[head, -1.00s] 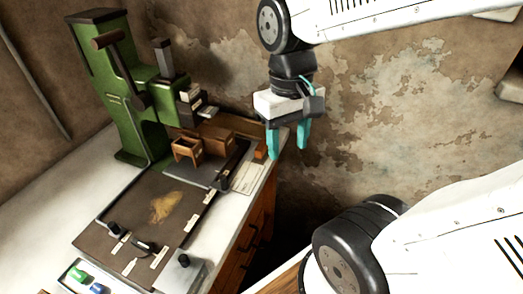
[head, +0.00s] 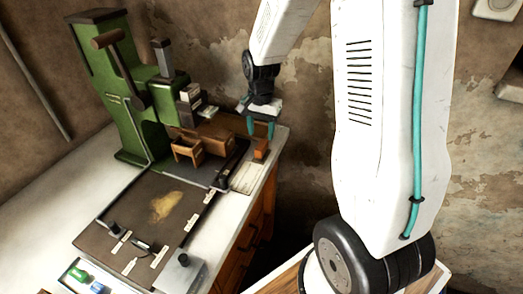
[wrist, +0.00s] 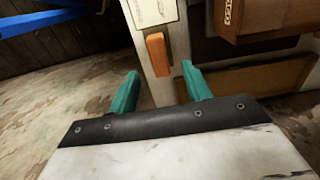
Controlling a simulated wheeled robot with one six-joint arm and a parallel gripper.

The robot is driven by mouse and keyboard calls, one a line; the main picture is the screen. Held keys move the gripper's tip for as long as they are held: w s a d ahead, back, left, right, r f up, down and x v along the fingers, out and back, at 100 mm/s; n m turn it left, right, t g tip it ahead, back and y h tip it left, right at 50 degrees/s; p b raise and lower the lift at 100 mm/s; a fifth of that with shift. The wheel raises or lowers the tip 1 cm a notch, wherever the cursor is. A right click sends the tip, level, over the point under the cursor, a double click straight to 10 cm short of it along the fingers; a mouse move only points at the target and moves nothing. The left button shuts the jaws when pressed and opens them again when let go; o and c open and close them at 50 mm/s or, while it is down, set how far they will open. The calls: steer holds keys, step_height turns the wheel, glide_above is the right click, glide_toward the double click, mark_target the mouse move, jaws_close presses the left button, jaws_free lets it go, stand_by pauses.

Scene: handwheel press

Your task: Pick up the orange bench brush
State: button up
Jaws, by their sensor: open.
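The orange bench brush (head: 261,149) shows as a small orange block near the right edge of the bench top, at the far end of a pale paper card. In the wrist view the brush (wrist: 157,54) lies just ahead of the gap between my fingertips. My gripper (head: 261,130) is open and empty, with teal fingers pointing down, close to the brush. The wrist view shows both fingertips (wrist: 160,73) apart, with nothing between them. I cannot tell the exact height of the fingers above the brush.
The green press (head: 120,90) stands at the back left. Small wooden boxes (head: 215,141) sit left of my gripper. The paper card (head: 245,177) lies in front of the brush. The wall is close behind.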

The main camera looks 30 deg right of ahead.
mark_target(261, 145)
step_height(261, 145, down, 8)
steer(key=shift+r, duration=0.15)
steer(key=shift+d, duration=0.1)
jaws_close()
